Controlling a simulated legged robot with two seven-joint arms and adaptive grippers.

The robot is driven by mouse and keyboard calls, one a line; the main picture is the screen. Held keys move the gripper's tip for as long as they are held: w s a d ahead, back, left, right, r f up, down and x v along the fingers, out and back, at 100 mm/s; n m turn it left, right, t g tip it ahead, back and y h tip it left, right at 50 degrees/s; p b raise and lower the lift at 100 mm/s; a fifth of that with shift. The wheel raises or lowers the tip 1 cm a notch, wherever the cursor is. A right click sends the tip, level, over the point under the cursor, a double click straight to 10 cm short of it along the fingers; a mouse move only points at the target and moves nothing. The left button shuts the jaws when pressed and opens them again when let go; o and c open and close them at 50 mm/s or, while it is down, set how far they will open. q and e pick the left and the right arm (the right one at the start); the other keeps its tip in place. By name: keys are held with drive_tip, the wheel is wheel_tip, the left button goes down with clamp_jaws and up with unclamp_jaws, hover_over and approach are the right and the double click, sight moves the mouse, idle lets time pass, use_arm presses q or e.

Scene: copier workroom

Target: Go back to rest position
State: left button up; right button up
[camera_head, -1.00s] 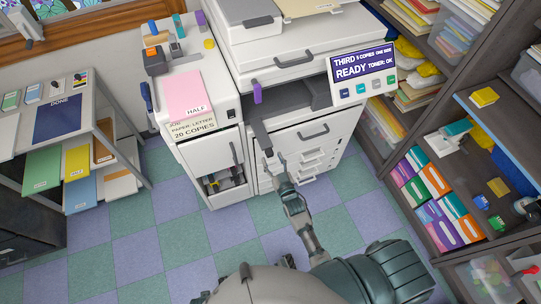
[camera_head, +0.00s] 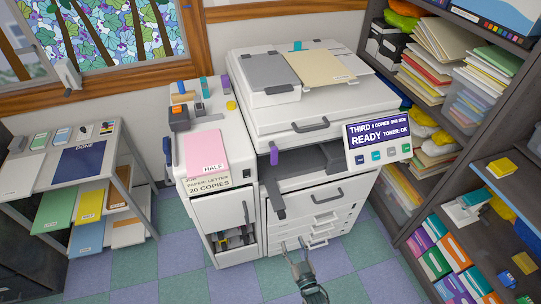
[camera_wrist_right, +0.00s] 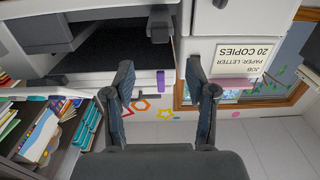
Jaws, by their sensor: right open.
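My right gripper (camera_head: 293,246) shows at the bottom middle of the head view, in front of the copier's lower drawers. In the right wrist view my right gripper (camera_wrist_right: 160,82) has its two fingers spread with nothing between them. The white copier (camera_head: 318,205) stands ahead, with a screen (camera_head: 379,134) reading READY. A dark open slot of the copier shows beyond the fingers in the wrist view. My left gripper is not in the head view.
A side cabinet (camera_head: 228,231) with a pink sheet (camera_head: 204,152) stands left of the copier. A table (camera_head: 140,158) with papers stands at the left. Shelves (camera_head: 468,158) with folders and boxes line the right. The checkered floor (camera_head: 150,270) in front is clear.

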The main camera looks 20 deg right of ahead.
drive_tip(key=s+f+n+g, duration=0.1)
drive_tip(key=s+f+g, duration=0.6)
drive_tip(key=f, duration=0.7)
drive_tip(key=s+f+g, duration=0.5)
drive_tip(key=s+f, duration=0.5)
drive_tip(key=f, duration=0.5)
drive_tip(key=s+d+f+g, duration=0.2)
drive_tip(key=s+f+g, duration=0.2)
drive_tip(key=s, duration=0.7)
wheel_tip(320, 180, down, 2)
drive_tip(key=shift+n, duration=0.4)
